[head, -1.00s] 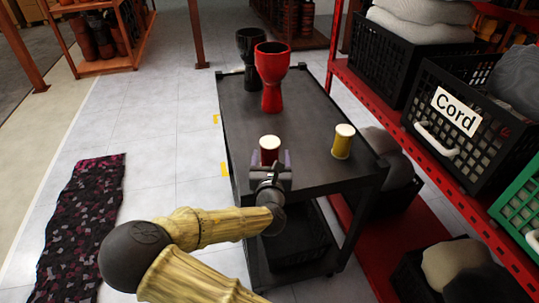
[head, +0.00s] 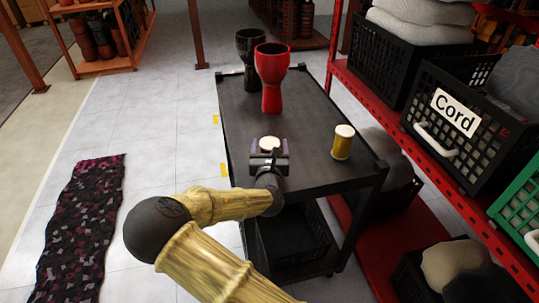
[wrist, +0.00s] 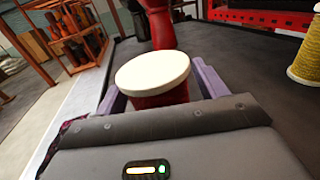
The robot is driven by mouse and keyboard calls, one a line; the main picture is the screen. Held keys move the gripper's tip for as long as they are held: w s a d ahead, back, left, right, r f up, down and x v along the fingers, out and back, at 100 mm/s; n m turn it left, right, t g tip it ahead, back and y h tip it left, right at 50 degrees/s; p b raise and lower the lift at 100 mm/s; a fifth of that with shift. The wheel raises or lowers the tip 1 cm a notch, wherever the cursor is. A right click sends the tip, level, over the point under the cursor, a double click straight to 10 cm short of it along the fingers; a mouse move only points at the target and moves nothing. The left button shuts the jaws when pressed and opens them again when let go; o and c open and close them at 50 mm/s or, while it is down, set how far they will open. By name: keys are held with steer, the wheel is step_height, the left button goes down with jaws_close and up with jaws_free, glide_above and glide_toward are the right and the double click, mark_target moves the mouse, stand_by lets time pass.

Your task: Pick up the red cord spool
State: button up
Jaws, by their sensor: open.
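The red cord spool, with a white top, stands upright on the dark cart top (head: 310,120). In the head view its white top (head: 269,143) shows above my gripper, which hides most of its body. In the wrist view the red spool (wrist: 158,98) sits between the two purple fingers of my gripper (wrist: 157,88). My gripper (head: 268,152) is open around the spool, one finger on each side. Whether a finger touches the spool cannot be told.
A yellow spool (head: 342,142) stands to the right on the cart. A red goblet drum (head: 271,75) and a black one (head: 250,55) stand behind. The crate labelled Cord (head: 455,125) sits on the red shelf at right.

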stand_by(0.3)
steer(key=c, duration=1.1)
step_height(320, 180, up, 10)
steer(key=shift+r+p, duration=0.1)
steer(key=shift+p, duration=0.45)
